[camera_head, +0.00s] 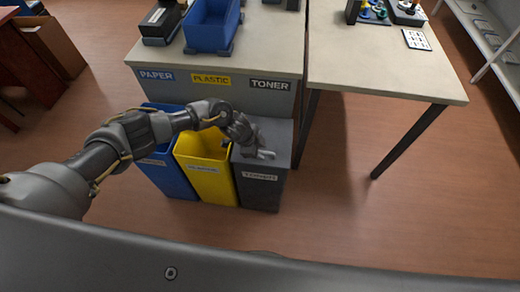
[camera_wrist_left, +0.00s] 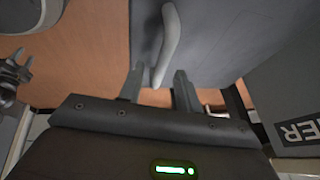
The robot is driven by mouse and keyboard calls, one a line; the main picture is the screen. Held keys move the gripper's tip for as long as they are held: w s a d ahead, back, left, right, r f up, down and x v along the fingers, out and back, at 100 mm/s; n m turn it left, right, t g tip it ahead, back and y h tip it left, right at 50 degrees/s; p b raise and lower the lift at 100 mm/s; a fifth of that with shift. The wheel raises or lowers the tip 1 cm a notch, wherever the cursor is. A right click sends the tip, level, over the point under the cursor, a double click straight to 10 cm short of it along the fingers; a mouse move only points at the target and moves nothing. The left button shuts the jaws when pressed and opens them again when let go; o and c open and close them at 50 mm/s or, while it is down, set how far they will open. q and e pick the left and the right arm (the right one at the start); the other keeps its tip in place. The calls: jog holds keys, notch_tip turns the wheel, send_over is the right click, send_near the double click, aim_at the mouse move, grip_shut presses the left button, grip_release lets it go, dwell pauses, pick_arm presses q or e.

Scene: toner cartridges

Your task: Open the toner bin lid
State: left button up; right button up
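The dark grey toner bin (camera_head: 262,190) stands at the right end of the row of bins, with a label on its front. Its grey lid (camera_head: 277,132) looks closed. A light grey bar handle (camera_wrist_left: 169,40) stands on the lid in the left wrist view. My left gripper (camera_head: 262,154) is at the lid's handle, above the bin. In the left wrist view its two fingers (camera_wrist_left: 158,88) are apart, with the handle's end between them and gaps beside it. A grey jointed part at that view's left edge may be my right gripper; its fingers are unclear.
A yellow plastic bin (camera_head: 205,178) and a blue paper bin (camera_head: 172,182) stand left of the toner bin. A labelled counter (camera_head: 285,50) is behind them, with a blue tray (camera_head: 212,25). A table (camera_head: 385,65) stands at right. The floor in front is clear.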

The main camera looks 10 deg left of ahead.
pick_arm(q)
jog(key=shift+c, duration=0.2)
grip_shut()
jog(key=shift+r, duration=0.1)
jog(key=shift+w+r+p, duration=0.2)
jog(key=shift+r+p, duration=0.25)
jog(key=shift+r, duration=0.1)
jog(key=w+r+p, duration=0.1)
jog(key=w+r, duration=0.6)
jog(key=r, duration=0.3)
jog(key=shift+a+p, duration=0.15)
jog(key=shift+p, duration=0.2)
